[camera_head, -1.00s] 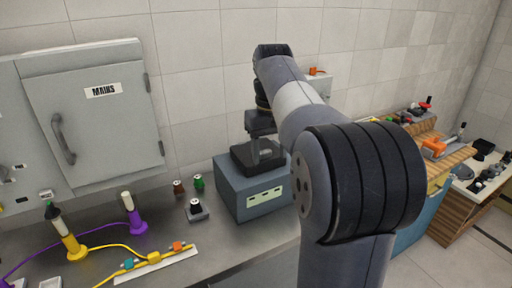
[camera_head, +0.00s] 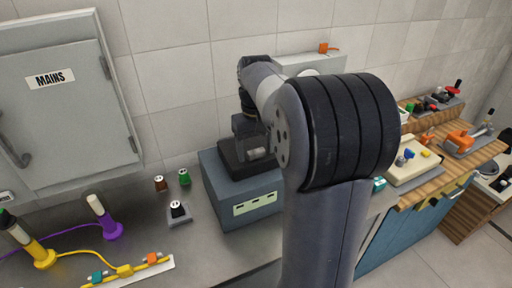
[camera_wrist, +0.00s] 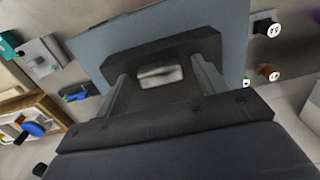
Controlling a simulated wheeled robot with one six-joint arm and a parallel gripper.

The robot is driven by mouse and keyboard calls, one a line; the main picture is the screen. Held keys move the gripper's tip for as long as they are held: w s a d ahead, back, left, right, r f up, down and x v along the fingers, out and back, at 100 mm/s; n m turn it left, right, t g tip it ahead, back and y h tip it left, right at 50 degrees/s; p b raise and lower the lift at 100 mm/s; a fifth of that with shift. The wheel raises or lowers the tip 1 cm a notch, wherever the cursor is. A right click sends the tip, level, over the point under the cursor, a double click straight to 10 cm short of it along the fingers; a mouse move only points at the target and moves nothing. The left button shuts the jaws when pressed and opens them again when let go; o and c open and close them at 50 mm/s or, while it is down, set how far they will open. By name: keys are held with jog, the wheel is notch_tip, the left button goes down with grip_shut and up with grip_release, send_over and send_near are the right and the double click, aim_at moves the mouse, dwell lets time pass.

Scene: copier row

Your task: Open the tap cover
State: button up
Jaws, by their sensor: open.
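A blue-grey box (camera_head: 242,196) stands on the counter with a black raised block (camera_head: 238,170) on top. No part is labelled as the tap cover, so I cannot tell for sure which piece it is. In the wrist view the black block (camera_wrist: 160,50) carries a pale grey bar (camera_wrist: 160,75). My gripper (camera_wrist: 162,85) is open, its two fingers on either side of this bar. Contact cannot be made out. In the head view my gripper (camera_head: 254,150) is low over the block, partly hidden by my arm.
A grey MAINS cabinet (camera_head: 65,95) is on the wall at left. Brown (camera_head: 160,183) and green (camera_head: 184,177) knobs and a black knob (camera_head: 178,210) sit left of the box. A white wall box (camera_head: 325,62) is behind my arm. A wooden-topped bench (camera_head: 435,178) stands at right.

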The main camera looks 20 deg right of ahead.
aim_at(245, 143)
jog(key=shift+c, duration=0.2)
jog(key=c, duration=1.4)
jog(key=shift+o, duration=0.2)
jog(key=shift+w+r+p, duration=0.2)
jog(key=shift+r+p, duration=0.5)
jog(key=shift+p, duration=0.1)
jog(key=shift+w+r+p, duration=0.2)
jog(key=shift+r+p, duration=0.45)
jog(key=shift+p, duration=0.1)
jog(key=w+r+g+p, duration=0.1)
jog(key=w+r+p, duration=0.4)
jog(key=p, duration=0.4)
jog(key=shift+w, duration=0.85)
jog(key=shift+g, duration=0.3)
jog(key=shift+f, duration=0.1)
